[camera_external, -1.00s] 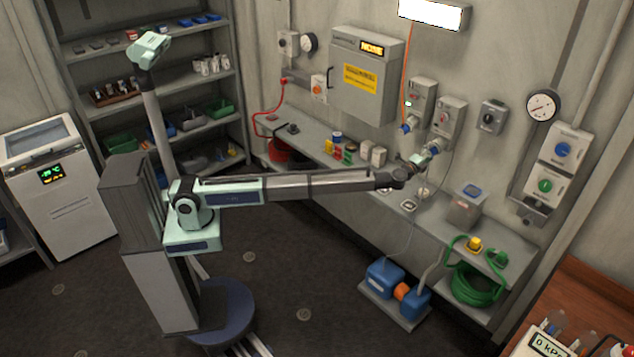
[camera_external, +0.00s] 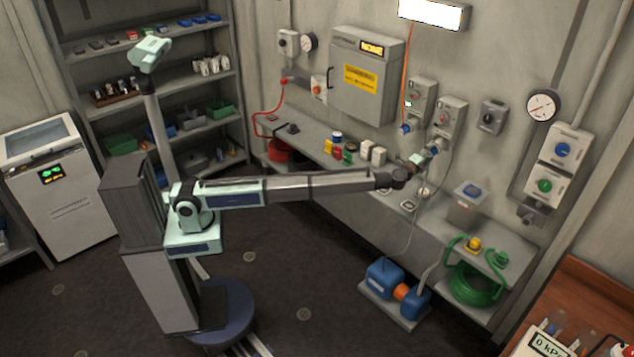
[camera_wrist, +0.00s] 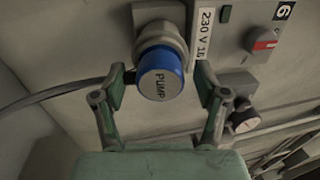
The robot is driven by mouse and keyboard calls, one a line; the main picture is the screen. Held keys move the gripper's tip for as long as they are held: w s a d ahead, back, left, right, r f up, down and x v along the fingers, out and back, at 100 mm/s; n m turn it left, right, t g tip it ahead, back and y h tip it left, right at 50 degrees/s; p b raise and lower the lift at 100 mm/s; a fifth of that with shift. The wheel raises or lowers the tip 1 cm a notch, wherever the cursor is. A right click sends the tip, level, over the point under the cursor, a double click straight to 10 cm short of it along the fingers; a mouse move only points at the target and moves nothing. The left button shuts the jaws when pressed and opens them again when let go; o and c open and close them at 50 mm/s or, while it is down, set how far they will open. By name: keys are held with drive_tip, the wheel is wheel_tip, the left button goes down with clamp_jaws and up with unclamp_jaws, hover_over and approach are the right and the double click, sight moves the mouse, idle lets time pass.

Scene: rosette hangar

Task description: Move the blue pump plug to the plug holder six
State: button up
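The blue pump plug (camera_wrist: 160,76), marked PUMP, sits in a grey round socket (camera_wrist: 160,30) on a grey wall box in the wrist view. That box bears the number 6 (camera_wrist: 283,12) and a 230 V label. My gripper (camera_wrist: 160,70) is open, with one finger on each side of the plug and a visible gap on both sides. In the external view my gripper (camera_external: 428,157) is at the lower end of the right-hand socket box (camera_external: 448,117). There the plug is small and partly hidden by my gripper.
A grey cable (camera_wrist: 62,90) runs left behind my left finger. Another blue plug (camera_external: 405,129) with an orange cord is at the neighbouring box (camera_external: 421,98). The shelf (camera_external: 455,225) below holds small items. The blue pump (camera_external: 385,278) stands on the floor.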

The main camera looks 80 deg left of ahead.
sight(425, 154)
clamp_jaws()
drive_tip(key=shift+s+f, duration=0.1)
drive_tip(key=shift+s+d, duration=0.1)
drive_tip(key=shift+b+v, duration=1.35)
drive_tip(key=shift+v, duration=1.4)
